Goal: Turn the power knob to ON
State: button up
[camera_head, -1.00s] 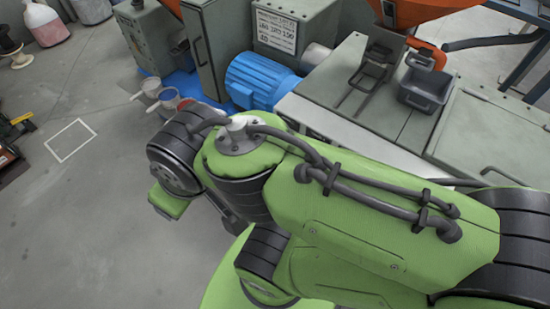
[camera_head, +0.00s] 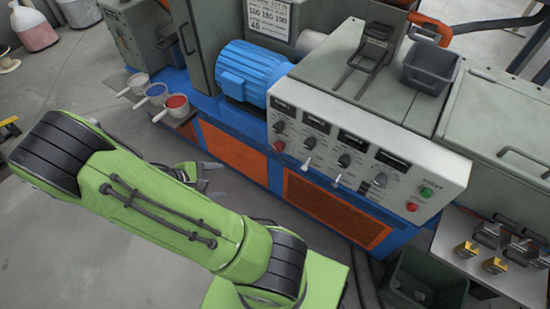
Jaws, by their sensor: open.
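The white control panel (camera_head: 365,155) faces front on the machine, right of my arm. It bears several small black knobs, a red knob (camera_head: 279,147) at its left end, two pale levers (camera_head: 308,163), a green button (camera_head: 427,191) and a red button (camera_head: 412,207). The labels are too small to read, so I cannot tell which knob is the power knob or how it is set. My gripper (camera_head: 213,177) shows partly behind my green arm, low and left of the panel. Its grey fingers are apart and touch nothing on the panel.
A blue motor (camera_head: 250,75) stands left of the panel. Cups of coloured material (camera_head: 157,95) stand at the left. A grey bin (camera_head: 430,68) sits on top. A dark crate (camera_head: 420,280) and a shelf (camera_head: 500,278) lie at lower right.

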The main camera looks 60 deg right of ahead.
jog(key=s+d+f+n+h+b, duration=0.1)
jog(key=d+f+n+h+b, duration=0.3)
jog(key=f, duration=0.3)
jog(key=s+d+f+n+h+b, duration=0.1)
jog(key=s+d+f+n+h, duration=0.1)
jog(key=d+f+n+h, duration=0.4)
jog(key=n+t+b, duration=0.1)
jog(key=b, duration=0.2)
send_near(276, 150)
jog(key=shift+y, duration=0.3)
jog(key=d, duration=0.2)
jog(key=s+d, duration=0.1)
jog(key=d, duration=0.5)
jog(key=shift+s+d+r, duration=0.15)
jog(key=shift+s+d, duration=0.05)
jog(key=shift+s, duration=0.05)
jog(key=shift+d+r, duration=0.1)
jog(key=shift+d, duration=0.4)
jog(key=c, duration=1.1)
jog(key=shift+o, duration=0.2)
